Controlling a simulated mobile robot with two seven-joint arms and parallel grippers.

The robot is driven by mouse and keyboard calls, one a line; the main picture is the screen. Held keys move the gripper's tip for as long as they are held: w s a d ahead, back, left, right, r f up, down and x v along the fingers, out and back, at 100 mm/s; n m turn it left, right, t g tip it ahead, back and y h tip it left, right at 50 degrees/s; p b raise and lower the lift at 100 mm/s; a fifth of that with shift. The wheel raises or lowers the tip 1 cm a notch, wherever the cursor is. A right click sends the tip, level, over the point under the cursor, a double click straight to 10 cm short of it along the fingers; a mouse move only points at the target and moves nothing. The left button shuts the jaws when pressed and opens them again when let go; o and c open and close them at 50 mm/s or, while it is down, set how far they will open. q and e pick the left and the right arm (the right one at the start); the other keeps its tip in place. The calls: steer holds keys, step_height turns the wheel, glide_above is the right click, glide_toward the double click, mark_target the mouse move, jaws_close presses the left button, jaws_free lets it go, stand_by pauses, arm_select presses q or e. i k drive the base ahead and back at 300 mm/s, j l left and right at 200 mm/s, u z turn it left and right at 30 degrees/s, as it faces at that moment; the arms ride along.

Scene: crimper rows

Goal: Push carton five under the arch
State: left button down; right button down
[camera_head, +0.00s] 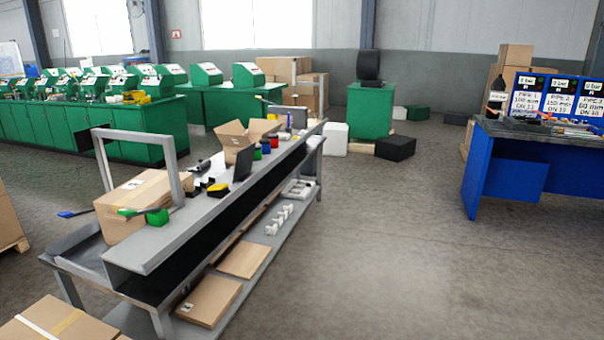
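A closed brown carton (125,212) with a small white label sits on the low grey deck at the left side of the bench. A grey arch (135,135) stands over that deck. The carton lies at the arch, seemingly between its posts, with much of it on the near side; how far it reaches through is unclear. Another taped carton (40,328) is cut off at the bottom left corner. No number is readable on either, so I cannot tell which is carton five. Neither of my grippers is in view.
An open carton (236,150), coloured pots and a dark screen (244,164) stand on the bench top (190,218). Flat cartons (208,301) and white parts lie on its lower shelf. The floor (400,240) to the right is clear up to a blue workbench (480,180).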

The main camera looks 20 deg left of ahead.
mark_target(150, 189)
steer(key=i+u, duration=0.15)
steer(key=i, duration=0.55)
steer(key=i+l+u, duration=0.1)
steer(key=i, duration=0.6)
